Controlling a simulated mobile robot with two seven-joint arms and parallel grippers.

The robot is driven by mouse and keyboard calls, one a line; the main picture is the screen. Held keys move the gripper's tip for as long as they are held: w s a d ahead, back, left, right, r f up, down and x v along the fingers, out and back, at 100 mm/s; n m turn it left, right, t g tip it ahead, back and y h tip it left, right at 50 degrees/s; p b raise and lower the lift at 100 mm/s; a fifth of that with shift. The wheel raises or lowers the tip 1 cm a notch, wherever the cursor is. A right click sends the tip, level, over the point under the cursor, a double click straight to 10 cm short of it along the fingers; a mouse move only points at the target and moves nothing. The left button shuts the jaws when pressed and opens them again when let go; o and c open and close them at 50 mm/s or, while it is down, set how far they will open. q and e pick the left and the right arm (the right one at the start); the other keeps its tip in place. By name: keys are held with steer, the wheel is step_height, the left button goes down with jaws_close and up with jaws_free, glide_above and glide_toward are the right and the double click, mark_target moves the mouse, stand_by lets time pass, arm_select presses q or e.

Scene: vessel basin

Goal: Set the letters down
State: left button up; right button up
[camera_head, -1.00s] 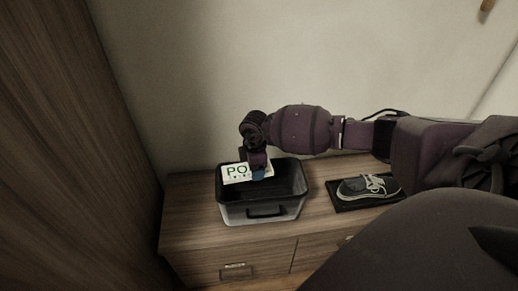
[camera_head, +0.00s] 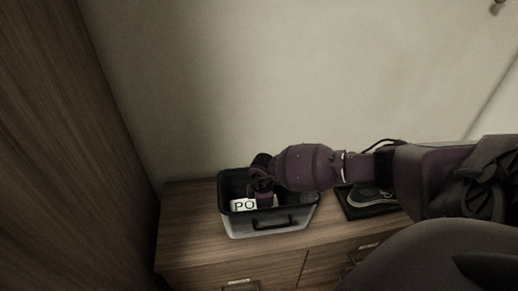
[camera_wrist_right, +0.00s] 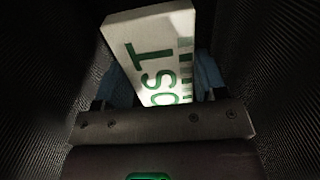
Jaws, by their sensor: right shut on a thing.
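The letters (camera_head: 243,205) are a white block with green print, of which "PO" shows in the head view. In the right wrist view the letters (camera_wrist_right: 152,42) stand between two blue finger pads, with "OST" readable. My right gripper (camera_head: 262,198) is shut on them and reaches down inside the dark-rimmed basin (camera_head: 262,230). The letters' lower part is hidden by the basin's front wall, so I cannot tell whether they touch its floor. Dark ribbed walls fill both sides of the right wrist view. My left gripper is not in view.
The basin stands on a wooden cabinet (camera_head: 185,235) with drawers. A shoe (camera_head: 370,197) on a black tray (camera_head: 352,211) lies to the right, partly behind my right arm. A tall wooden panel (camera_head: 60,150) rises at the left. The cabinet top left of the basin is clear.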

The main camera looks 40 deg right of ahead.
step_height(320, 180, down, 4)
steer(key=shift+s+f+b, duration=0.1)
steer(key=shift+s+b, duration=0.05)
steer(key=shift+b, duration=0.7)
steer(key=shift+w+f+b, duration=0.2)
steer(key=shift+f+b, duration=0.15)
steer(key=shift+f, duration=0.4)
steer(key=shift+r, duration=0.1)
steer(key=shift+f, duration=0.2)
steer(key=o, duration=0.9)
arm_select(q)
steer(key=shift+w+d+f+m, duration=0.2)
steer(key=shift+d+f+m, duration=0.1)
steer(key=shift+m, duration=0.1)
arm_select(e)
steer(key=shift+o, duration=0.2)
steer(key=shift+r, duration=0.15)
